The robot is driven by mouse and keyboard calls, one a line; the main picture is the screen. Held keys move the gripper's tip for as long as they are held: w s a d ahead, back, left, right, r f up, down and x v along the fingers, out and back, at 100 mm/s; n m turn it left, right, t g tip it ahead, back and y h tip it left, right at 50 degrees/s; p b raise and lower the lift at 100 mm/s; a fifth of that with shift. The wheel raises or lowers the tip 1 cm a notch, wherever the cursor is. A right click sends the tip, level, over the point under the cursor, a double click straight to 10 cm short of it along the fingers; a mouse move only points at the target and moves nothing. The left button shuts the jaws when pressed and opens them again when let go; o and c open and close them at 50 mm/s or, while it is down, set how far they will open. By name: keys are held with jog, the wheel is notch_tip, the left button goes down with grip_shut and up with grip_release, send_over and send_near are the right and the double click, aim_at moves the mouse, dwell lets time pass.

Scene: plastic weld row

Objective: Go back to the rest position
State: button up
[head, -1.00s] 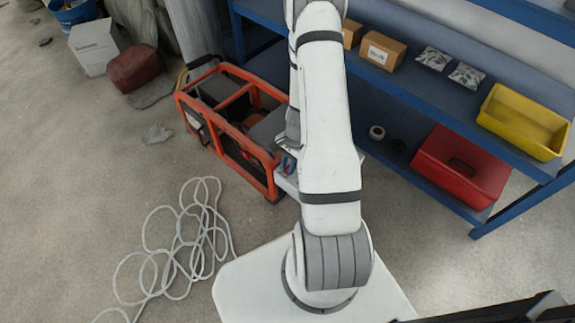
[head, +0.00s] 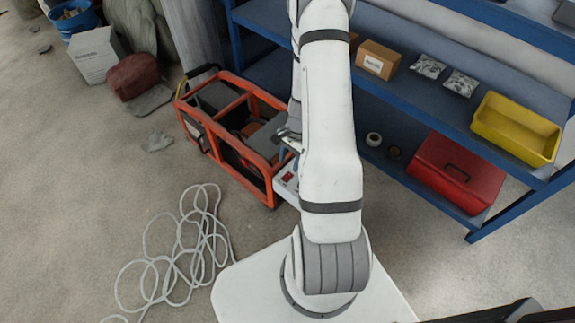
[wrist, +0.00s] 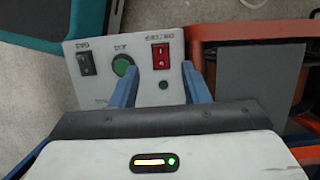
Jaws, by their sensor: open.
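My gripper (wrist: 163,75) is open, with its two blue fingers apart and nothing between them in the wrist view. The fingers point at a white control panel (wrist: 95,98) and overlap it in the picture; I cannot tell whether they touch it. The panel carries a black rocker switch (wrist: 86,64), a round green button (wrist: 121,65) and a red rocker switch (wrist: 160,57). In the head view, my arm hides most of the gripper, and part of the white panel (head: 284,190) shows just left of the arm.
An orange-framed machine (head: 232,150) stands left of my arm. A blue shelf (head: 440,112) at the right holds a yellow bin (head: 515,128), a red box (head: 457,172) and a cardboard box (head: 378,60).

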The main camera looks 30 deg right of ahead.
jog(key=shift+d+r, duration=0.15)
jog(key=shift+r, duration=0.45)
jog(key=a+r+n+p, duration=0.2)
jog(key=r+p, duration=0.1)
jog(key=r, duration=0.6)
jog(key=a+r+n+t+h+p, duration=0.1)
jog(key=a+r+n+p, duration=0.15)
jog(key=r, duration=0.65)
jog(key=a+r+n+p, duration=0.2)
jog(key=r+p, duration=0.2)
jog(key=r, duration=0.5)
jog(key=s+a+r+n+t+p, duration=0.1)
jog(key=s+a+r+n+p, duration=0.1)
jog(key=r, duration=0.6)
jog(key=s+a+r+n+h+p, duration=0.1)
jog(key=s+a+r+n+p, duration=0.1)
jog(key=s+r, duration=0.4)
jog(key=s+a+r+n+t+p, duration=0.1)
jog(key=s+a+r+n+p, duration=0.2)
jog(key=r, duration=0.9)
jog(key=s+p, duration=0.1)
jog(key=p, duration=0.1)
jog(key=shift+s+t+h+p, duration=0.25)
jog(key=shift+t+h+p, duration=0.05)
jog(key=shift+h+p, duration=0.1)
jog(key=shift+n, duration=0.25)
